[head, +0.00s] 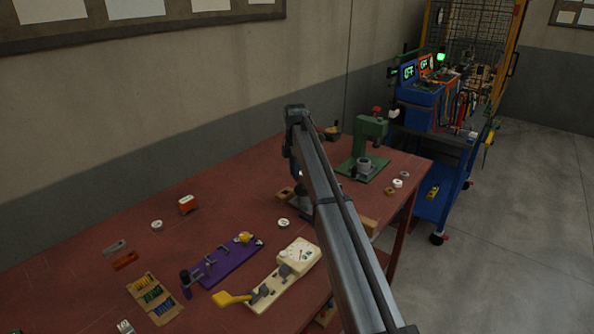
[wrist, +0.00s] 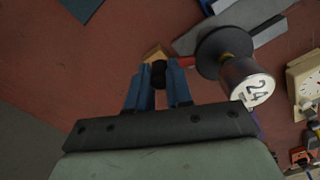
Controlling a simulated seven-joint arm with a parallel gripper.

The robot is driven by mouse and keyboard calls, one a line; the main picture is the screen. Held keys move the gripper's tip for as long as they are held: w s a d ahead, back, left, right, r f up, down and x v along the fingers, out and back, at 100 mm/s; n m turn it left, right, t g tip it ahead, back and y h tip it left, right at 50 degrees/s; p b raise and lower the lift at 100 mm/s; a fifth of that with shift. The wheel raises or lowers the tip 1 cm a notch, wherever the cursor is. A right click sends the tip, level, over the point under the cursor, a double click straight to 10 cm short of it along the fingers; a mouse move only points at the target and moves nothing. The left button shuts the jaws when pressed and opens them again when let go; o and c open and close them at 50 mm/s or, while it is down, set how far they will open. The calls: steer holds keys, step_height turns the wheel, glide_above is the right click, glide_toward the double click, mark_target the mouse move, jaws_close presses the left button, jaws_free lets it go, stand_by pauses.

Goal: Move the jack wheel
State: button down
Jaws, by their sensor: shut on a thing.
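In the wrist view, my gripper (wrist: 159,84) has its two blue fingers closed around a small black knob. A red rod runs from the knob toward a dark round wheel (wrist: 222,46), which I take for the jack wheel. A brass neck shows beside the wheel, and a silver cylinder marked 24 (wrist: 249,86) overlaps its lower right. In the head view, my own arm covers most of the gripper and the wheel, so their contact is hidden there.
The red table (head: 225,235) holds a purple fixture (head: 228,264), a cream fixture with a yellow handle (head: 284,277) and a wooden tray (head: 141,284). A green press (head: 372,131) stands behind my arm. A blue cart (head: 430,150) stands beyond. The table's far left is mostly clear.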

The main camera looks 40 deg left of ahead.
stand_by(0.3)
steer(key=c, duration=1)
jaws_free()
step_height(320, 180, up, 14)
steer(key=shift+f, duration=0.1)
